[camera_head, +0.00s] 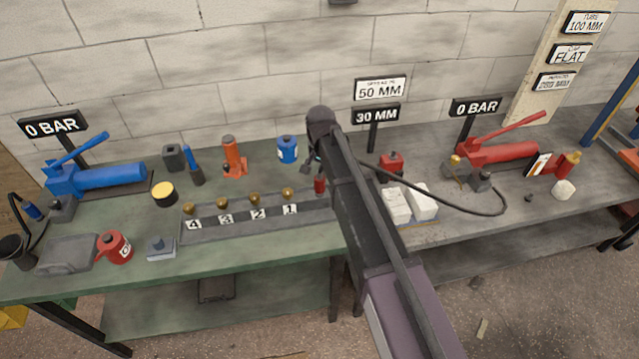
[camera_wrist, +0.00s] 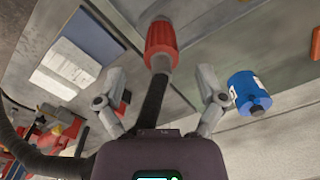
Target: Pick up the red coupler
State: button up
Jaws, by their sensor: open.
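The red coupler (camera_wrist: 162,42) is a ribbed red cylinder with a grey tip, on the end of a black hose. In the wrist view it sits at top centre, just beyond and between my fingertips. In the head view a small red piece (camera_head: 319,186), apparently the same coupler, shows at the right end of the numbered rail, beside my arm. My gripper (camera_wrist: 161,80) is open, one finger each side of the hose, with no visible contact. In the head view my arm hides most of the gripper (camera_head: 311,163).
A blue canister (camera_wrist: 250,94) stands close to the right finger in the wrist view. White blocks (camera_head: 409,203) and a red pump (camera_head: 497,153) lie right of my arm. The numbered rail (camera_head: 262,222), an orange jack (camera_head: 234,157) and a blue pump (camera_head: 108,177) are left.

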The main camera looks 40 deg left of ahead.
aim_at(320, 177)
jog(key=shift+s+f+b, duration=0.1)
jog(key=shift+f+b, duration=2.25)
jog(key=shift+f, duration=0.15)
grip_shut()
jog(key=shift+r, duration=0.2)
notch_tip(320, 177, up, 4)
jog(key=p, duration=0.4)
jog(key=shift+f, duration=0.25)
jog(key=s+d+r+p, duration=0.1)
jog(key=s+d, duration=0.9)
jog(key=d, duration=0.2)
jog(key=shift+s, duration=0.35)
jog(key=shift+s+a, duration=0.1)
